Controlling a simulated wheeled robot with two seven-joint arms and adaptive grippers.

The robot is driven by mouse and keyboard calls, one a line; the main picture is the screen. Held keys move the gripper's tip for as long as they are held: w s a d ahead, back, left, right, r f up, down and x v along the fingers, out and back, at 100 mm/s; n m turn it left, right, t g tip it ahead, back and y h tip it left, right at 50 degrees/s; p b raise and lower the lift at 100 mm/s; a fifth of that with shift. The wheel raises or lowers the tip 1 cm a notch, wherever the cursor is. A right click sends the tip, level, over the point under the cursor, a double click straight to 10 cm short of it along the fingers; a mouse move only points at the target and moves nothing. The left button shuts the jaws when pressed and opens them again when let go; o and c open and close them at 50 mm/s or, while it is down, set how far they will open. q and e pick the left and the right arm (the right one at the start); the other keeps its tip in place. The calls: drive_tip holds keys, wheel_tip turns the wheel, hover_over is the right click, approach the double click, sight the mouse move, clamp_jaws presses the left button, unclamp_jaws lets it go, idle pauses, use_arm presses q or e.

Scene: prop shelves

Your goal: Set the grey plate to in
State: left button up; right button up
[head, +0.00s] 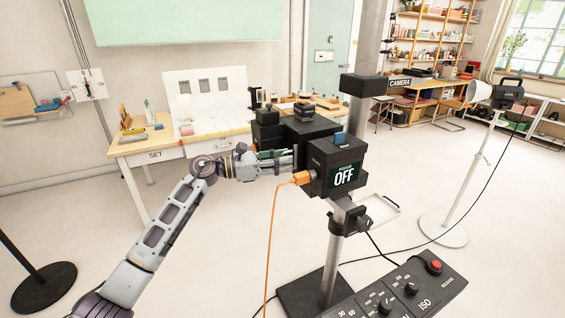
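A light grey, flat plate with a raised rim (380,211) sticks out to the right of the stand, below the black camera-like box (338,160). It looks like the grey plate, but I see no in or out marking on it. My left gripper (288,163) reaches in from the left and ends close to the box's left side, above an orange plug (301,178). Its fingertips are small and overlap dark and green parts, so I cannot tell whether it is open or touching. My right gripper is out of view.
An orange cable (270,240) hangs from the plug. A black control panel (410,290) with knobs and a red button stands at front right. A lamp stand (443,230) is at right, a SET table (160,155) behind.

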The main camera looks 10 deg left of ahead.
use_arm(q)
drive_tip(key=v, duration=1.1)
drive_tip(key=shift+s+a, duration=0.15)
drive_tip(key=shift+a, duration=0.1)
drive_tip(key=shift+n, duration=0.3)
